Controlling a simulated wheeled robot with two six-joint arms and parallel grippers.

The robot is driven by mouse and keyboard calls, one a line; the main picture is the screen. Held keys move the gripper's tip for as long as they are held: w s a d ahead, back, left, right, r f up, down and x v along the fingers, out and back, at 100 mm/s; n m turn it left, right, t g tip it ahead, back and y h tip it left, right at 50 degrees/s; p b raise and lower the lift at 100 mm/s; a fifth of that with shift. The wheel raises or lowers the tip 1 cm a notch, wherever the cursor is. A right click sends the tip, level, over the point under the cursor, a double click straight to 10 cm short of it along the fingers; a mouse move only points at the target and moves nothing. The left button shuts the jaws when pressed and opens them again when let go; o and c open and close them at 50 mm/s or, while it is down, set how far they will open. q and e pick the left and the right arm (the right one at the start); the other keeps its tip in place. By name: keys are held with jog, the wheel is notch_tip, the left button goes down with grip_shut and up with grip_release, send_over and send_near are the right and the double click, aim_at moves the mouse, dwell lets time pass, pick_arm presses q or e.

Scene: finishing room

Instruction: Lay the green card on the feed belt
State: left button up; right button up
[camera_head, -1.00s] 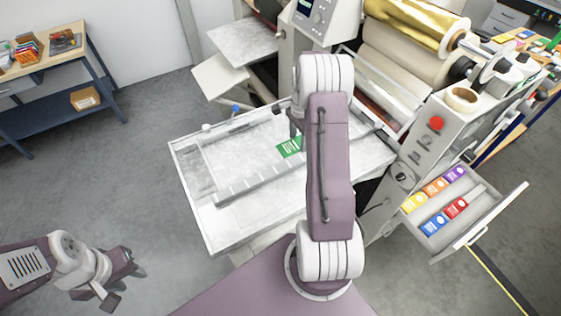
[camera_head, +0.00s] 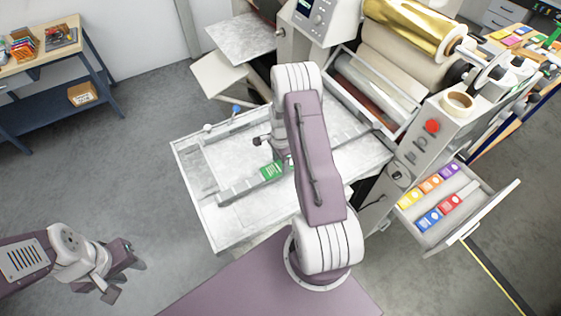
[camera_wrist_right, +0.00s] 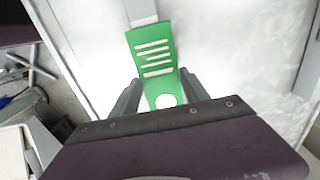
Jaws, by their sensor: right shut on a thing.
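The green card (camera_head: 271,170), with white lines and a white dot, is over the pale feed belt (camera_head: 226,156). In the right wrist view the green card (camera_wrist_right: 154,58) lies between the two fingers of my right gripper (camera_wrist_right: 160,95), which is shut on its near end. Its far end reaches a grey bar (camera_wrist_right: 143,12). I cannot tell whether the card touches the belt. In the head view my right arm hides part of the belt and most of the right gripper. My left gripper (camera_head: 124,272) is open and empty over the floor at the lower left.
A guide bar (camera_head: 238,192) runs along the belt's near side. The machine with a gold roll (camera_head: 415,25) stands behind and right. An open drawer (camera_head: 465,222) at the right holds several coloured cards. A blue shelf table (camera_head: 70,75) stands far left.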

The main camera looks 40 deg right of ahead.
jog(key=shift+s+f, duration=0.1)
jog(key=shift+f, duration=0.05)
jog(key=o, duration=1.3)
jog(key=shift+s, duration=0.1)
